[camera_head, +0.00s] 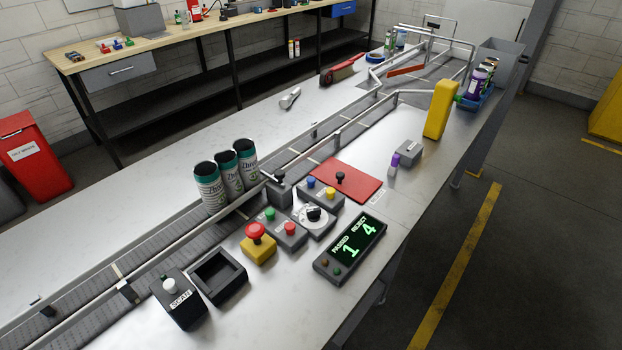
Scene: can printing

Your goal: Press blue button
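The blue button (311,181) is a small round cap on a grey control box (319,191) at the middle of the steel table, just right of the conveyor rail. A yellow button (330,193) sits beside it on the same box. The blue button's top is uncovered; I cannot tell whether it is pressed in. My gripper is not in view.
Around the box stand a dial (314,213), green (269,213) and red (290,228) buttons, a red emergency stop (255,231), a counter display (351,246) and a red plate (345,185).

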